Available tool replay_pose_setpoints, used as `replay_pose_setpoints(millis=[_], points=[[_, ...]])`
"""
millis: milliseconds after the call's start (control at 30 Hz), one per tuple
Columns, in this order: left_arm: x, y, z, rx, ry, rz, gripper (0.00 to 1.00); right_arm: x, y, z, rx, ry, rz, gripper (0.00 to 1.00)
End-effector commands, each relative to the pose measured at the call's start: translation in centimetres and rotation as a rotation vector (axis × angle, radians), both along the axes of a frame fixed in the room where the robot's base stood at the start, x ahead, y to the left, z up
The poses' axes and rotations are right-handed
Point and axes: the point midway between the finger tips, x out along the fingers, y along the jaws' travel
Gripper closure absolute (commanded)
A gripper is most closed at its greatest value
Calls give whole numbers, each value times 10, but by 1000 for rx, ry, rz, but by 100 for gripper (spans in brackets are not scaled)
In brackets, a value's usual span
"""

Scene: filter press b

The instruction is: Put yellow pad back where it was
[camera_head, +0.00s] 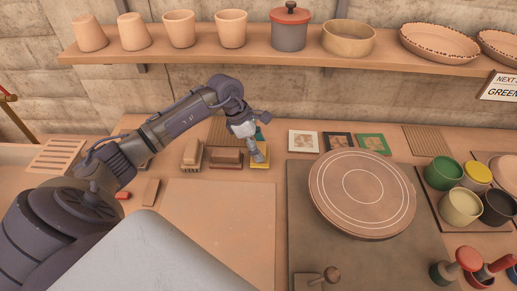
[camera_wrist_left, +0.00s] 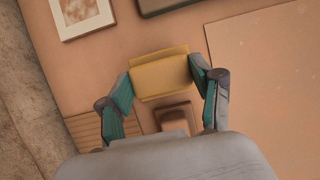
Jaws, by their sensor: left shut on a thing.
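The yellow pad (camera_head: 260,165) is at the back of the workbench, at the right end of a short row of brown blocks. My left gripper (camera_head: 258,154) reaches over it from the left. In the left wrist view, the yellow pad (camera_wrist_left: 160,74) sits between the two teal-lined fingers of my left gripper (camera_wrist_left: 161,85), which are shut on its opposite ends. I cannot tell whether the pad touches the bench or is slightly above it. My right gripper is not in view.
A brown block (camera_head: 227,158) and a brush-like block (camera_head: 193,155) stand left of the pad. Patterned tiles (camera_head: 303,141) lie to its right. A round turntable (camera_head: 362,193) stands right of centre, near glaze pots (camera_head: 444,173). A pottery shelf (camera_head: 270,54) runs above.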

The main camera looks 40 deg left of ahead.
Motion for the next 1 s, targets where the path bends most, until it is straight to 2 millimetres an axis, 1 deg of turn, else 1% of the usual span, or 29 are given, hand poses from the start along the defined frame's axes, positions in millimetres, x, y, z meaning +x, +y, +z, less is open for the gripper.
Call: replay_pose_setpoints(millis=[33, 167, 400, 500, 533, 667, 700, 1000], points=[[-1, -1, -6, -3, 5, 1, 68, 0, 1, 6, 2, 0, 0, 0], [-1, -1, -21, -1, 2, 1, 68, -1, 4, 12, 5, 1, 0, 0], [0, 0, -24, 1, -2, 1, 68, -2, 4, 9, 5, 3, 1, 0], [0, 0, -27, 0, -1, 0, 68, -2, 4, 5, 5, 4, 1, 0], [0, 0, -27, 0, -1, 0, 34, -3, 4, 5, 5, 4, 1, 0], [-1, 0, -26, 0, -1, 0, 12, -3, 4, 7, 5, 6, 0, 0], [-1, 0, -26, 0, -1, 0, 10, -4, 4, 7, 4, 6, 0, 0], [-1, 0, -25, 0, 0, 1, 10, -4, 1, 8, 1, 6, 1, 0]])
